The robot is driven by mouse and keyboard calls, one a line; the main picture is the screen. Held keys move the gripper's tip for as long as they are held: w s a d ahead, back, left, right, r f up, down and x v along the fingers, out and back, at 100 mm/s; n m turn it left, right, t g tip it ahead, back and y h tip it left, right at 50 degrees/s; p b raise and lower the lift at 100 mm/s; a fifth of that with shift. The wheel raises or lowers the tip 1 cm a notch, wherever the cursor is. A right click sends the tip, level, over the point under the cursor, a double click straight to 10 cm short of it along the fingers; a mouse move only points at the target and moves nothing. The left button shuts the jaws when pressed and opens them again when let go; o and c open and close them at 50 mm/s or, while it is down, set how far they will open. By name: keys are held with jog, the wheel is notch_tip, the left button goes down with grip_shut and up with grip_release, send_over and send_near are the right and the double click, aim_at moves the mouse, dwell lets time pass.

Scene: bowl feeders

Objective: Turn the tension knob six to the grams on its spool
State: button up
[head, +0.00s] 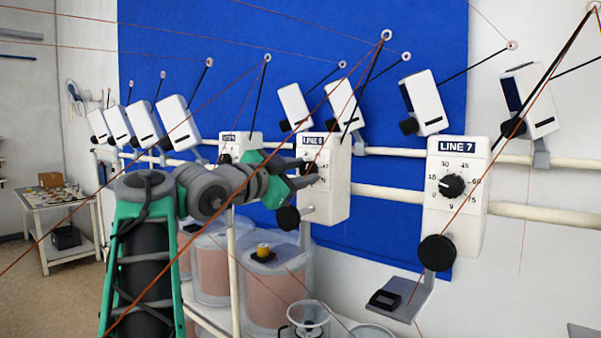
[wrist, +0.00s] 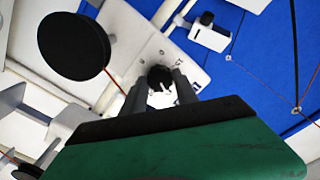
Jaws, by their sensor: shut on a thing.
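The LINE 6 unit (head: 335,190) is a white box with a dial on the rail, in front of the blue panel. My gripper (head: 305,170) is at its dial and covers part of it. In the wrist view my gripper (wrist: 161,92) has its two fingers on either side of the black tension knob six (wrist: 160,75), shut on it. The dial marks around it are too small and tilted to read.
The LINE 7 unit (head: 455,205) hangs to the right with its own knob (head: 451,186). Another line unit (head: 240,146) is to the left, partly behind my arm. A black disc (wrist: 73,46) is beside the dial in the wrist view. Thin copper-coloured wires cross the space.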

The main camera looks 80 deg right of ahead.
grip_shut()
jog(key=shift+n, duration=0.3)
jog(key=n+p, duration=0.1)
jog(key=n, duration=0.3)
jog(key=n+p, duration=0.1)
jog(key=n, duration=0.4)
dwell(0.3)
jog(key=shift+p, duration=0.3)
jog(key=o, duration=0.7)
grip_release()
